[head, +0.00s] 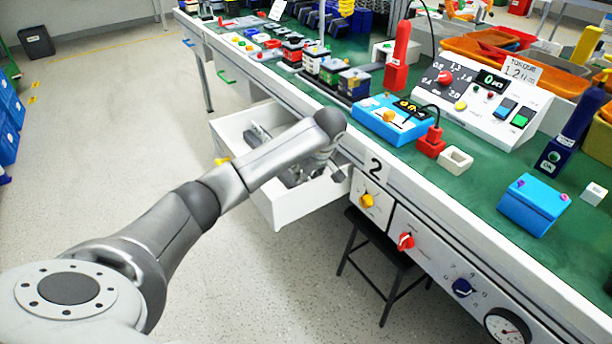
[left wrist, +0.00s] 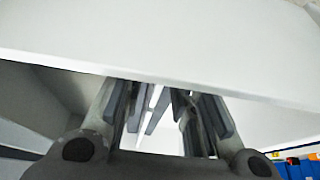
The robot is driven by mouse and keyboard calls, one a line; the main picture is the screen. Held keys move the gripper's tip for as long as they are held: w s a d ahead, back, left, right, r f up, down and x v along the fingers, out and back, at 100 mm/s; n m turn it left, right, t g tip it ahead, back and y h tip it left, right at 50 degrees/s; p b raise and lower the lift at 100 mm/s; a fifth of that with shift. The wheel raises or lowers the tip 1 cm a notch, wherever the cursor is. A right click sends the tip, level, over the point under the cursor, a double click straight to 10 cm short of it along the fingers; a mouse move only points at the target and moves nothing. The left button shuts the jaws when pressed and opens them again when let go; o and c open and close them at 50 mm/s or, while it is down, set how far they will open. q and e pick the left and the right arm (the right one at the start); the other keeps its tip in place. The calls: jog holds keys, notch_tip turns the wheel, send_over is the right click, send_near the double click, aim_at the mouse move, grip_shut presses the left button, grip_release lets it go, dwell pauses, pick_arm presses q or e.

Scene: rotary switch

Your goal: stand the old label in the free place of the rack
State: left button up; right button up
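A white label card reading "TORQUE 1.2" (head: 521,70) stands at the back of the sloped torque tester. Another white card (head: 278,9) stands at the far end of the bench. I cannot tell which is the old label. I cannot clearly make out a rack with a free place. My left arm reaches over the open white drawer (head: 311,200); its gripper (head: 300,177) points down in or over it, partly hidden by the arm. In the left wrist view the fingers (left wrist: 157,105) are apart at a white panel's edge, with a gap between them. My right gripper is not in view.
The green bench top holds a blue tester box (head: 390,119), a red block (head: 430,142), the sloped tester (head: 485,97), a blue box (head: 535,205) and orange bins (head: 480,50). A black stool (head: 385,262) stands under the bench.

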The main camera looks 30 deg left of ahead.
pick_arm(q)
jog(key=shift+d+r, duration=0.1)
jog(key=shift+r, duration=0.3)
jog(key=p+v, duration=0.2)
jog(key=v, duration=0.9)
jog(key=shift+r, duration=0.25)
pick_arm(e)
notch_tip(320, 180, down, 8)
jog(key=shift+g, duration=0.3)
pick_arm(q)
jog(key=shift+d+f, duration=0.1)
